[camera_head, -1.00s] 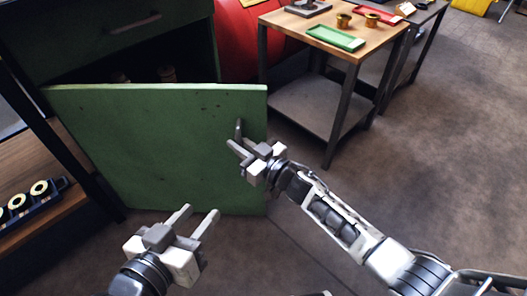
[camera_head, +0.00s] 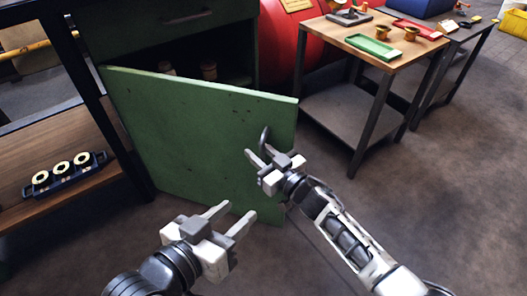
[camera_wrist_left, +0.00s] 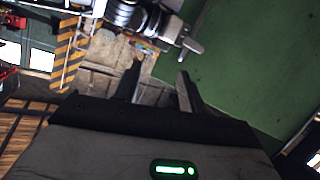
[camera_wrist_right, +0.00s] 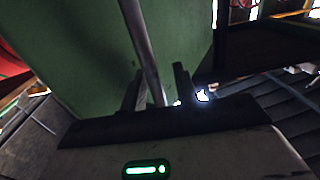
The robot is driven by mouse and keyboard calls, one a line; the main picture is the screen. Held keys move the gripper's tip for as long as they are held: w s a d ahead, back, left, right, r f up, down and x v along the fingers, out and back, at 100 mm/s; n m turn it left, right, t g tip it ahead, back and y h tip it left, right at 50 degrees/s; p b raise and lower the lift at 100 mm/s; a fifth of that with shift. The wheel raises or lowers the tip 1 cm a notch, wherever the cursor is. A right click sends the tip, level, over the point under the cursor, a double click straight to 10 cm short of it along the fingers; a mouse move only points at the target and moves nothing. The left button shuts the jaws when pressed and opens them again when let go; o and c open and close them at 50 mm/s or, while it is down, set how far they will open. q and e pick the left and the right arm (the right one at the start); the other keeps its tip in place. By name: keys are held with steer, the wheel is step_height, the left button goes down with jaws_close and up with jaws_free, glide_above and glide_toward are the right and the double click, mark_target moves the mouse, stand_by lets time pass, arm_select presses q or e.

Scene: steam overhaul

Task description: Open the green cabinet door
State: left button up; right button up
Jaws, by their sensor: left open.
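The green cabinet door (camera_head: 195,135) stands swung out from the dark green cabinet (camera_head: 150,35), with part of the dark inside showing above its top edge. Its grey bar handle (camera_head: 265,139) is near the free edge. My right gripper (camera_head: 258,157) is at the handle. In the right wrist view the handle bar (camera_wrist_right: 146,48) runs between the right gripper's fingers (camera_wrist_right: 160,88), which are apart. My left gripper (camera_head: 236,217) is open and empty, low in front of the door. The left wrist view shows its spread fingers (camera_wrist_left: 160,85) beside the green door (camera_wrist_left: 245,70).
A wooden-topped table (camera_head: 385,40) with a green tray (camera_head: 374,47) and brass parts stands at the right. A wooden shelf (camera_head: 60,190) with a dark rack of rolls (camera_head: 64,174) is at the left. Open floor (camera_head: 440,200) lies at the right.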

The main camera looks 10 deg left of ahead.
steer(key=shift+d, duration=0.25)
steer(key=shift+s+d, duration=0.1)
arm_select(q)
steer(key=shift+a+f+g+y+p, duration=0.25)
steer(key=shift+f+g+p, duration=0.25)
steer(key=shift+p, duration=0.35)
steer(key=shift+a+f+g+y+p, duration=0.2)
steer(key=shift+f+g+y+p, duration=0.1)
steer(key=shift+f+p, duration=0.4)
steer(key=shift+a+f+g+y+p, duration=0.25)
steer(key=shift+f+g+p, duration=0.15)
steer(key=shift+p, duration=0.55)
arm_select(e)
steer(key=v, duration=1.5)
steer(key=shift+s, duration=0.2)
steer(key=shift+c, duration=0.3)
